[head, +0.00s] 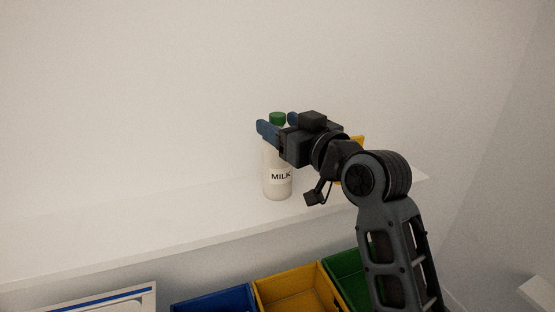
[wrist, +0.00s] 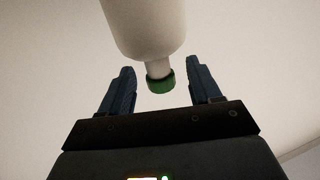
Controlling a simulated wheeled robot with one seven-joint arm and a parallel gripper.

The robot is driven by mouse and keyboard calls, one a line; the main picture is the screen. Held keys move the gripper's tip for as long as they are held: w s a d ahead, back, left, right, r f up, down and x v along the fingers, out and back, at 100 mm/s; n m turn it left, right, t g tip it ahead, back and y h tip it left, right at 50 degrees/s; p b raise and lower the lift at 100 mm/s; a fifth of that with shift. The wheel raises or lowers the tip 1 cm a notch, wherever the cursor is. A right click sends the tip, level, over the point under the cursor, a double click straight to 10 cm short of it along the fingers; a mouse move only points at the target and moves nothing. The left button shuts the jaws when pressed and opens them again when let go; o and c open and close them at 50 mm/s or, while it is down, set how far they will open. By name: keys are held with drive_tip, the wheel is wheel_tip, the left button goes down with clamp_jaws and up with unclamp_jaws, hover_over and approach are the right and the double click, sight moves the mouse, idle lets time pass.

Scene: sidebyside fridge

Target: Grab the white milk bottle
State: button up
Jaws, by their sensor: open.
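The white milk bottle (head: 276,186) has a green cap and a "MILK" label and stands upright on a white shelf (head: 190,223). My gripper (head: 277,122) is at the height of the bottle's neck and cap, coming from the right. Its blue fingers are open. In the wrist view the bottle (wrist: 147,27) appears upside down, with its neck and green cap between the two open fingers (wrist: 159,88). There are gaps on both sides, and neither finger appears to touch it. The bottle's upper right side is hidden by my gripper in the head view.
A yellow thing (head: 357,140) is mostly hidden behind my arm on the right. Below the shelf are blue (head: 213,300), yellow (head: 297,290) and green (head: 345,275) bins and a white-framed panel (head: 110,304) at lower left. The shelf left of the bottle is clear.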

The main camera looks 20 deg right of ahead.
drive_tip(key=shift+x, duration=0.9)
clamp_jaws()
